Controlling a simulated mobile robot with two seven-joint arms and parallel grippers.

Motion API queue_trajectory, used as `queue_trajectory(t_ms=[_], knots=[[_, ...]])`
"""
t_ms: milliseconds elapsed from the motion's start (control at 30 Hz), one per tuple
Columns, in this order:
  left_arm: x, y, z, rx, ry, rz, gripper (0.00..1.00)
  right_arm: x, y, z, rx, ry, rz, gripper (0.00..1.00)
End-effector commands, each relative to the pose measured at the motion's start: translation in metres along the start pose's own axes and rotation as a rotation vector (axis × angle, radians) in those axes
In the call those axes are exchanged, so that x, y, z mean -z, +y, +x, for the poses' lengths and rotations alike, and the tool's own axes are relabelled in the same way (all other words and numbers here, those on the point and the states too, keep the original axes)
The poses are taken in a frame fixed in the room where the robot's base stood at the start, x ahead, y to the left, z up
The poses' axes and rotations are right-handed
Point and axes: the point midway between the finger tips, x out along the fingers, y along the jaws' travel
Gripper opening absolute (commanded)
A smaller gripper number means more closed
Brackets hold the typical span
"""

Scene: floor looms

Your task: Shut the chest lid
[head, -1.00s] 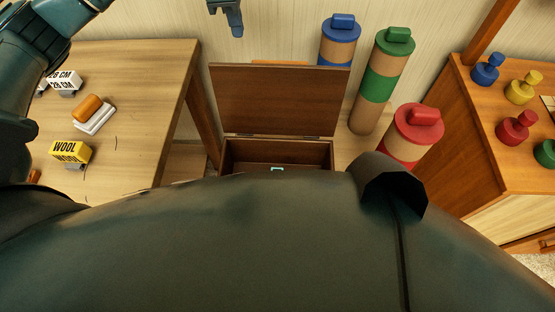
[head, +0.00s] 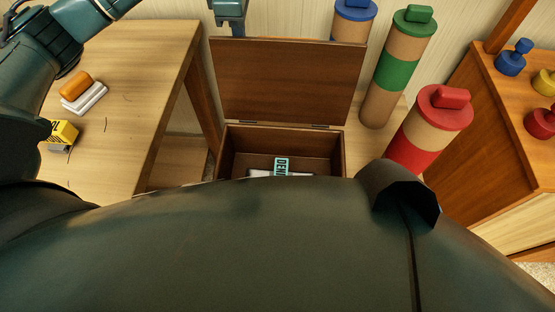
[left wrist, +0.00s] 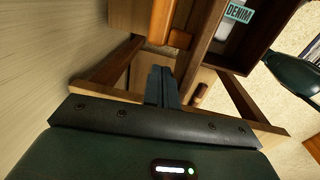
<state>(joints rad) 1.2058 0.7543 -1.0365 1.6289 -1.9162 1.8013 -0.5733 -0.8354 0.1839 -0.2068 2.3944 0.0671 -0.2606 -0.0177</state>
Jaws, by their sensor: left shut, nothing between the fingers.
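Inside lies a teal-labelled DENIM item (head: 281,167); the chest's front is hidden by my body. My left gripper (head: 237,30) is at the top, at the lid's upper left edge, its tips seeming to pass behind it. In the left wrist view its fingers (left wrist: 162,88) are shut and empty, with the DENIM label (left wrist: 238,13) at upper right. Contact with the lid cannot be told. My right gripper is out of view.
A wooden table (head: 120,110) at left holds a yellow box (head: 64,131) and an orange roll (head: 76,84). Tall tubes with green (head: 414,20), blue (head: 355,8) and red (head: 444,103) caps stand right of the chest. A cabinet (head: 480,130) stands far right.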

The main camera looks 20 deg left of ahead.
Motion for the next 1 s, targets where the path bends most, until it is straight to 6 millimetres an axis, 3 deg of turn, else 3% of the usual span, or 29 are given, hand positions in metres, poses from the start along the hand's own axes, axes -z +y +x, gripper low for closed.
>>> queue_trajectory(t_ms=[133, 567, 1000], knots=[[0.0, 0.0, 0.01, 0.0, -0.001, 0.0, 0.0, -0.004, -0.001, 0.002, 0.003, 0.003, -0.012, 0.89], [0.0, -0.001, 0.011, 0.001, 0.0, 0.0, 0.0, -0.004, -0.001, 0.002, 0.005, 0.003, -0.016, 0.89], [0.0, -0.025, 0.009, 0.002, 0.0, 0.001, 0.0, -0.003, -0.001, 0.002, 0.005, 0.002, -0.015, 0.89]])
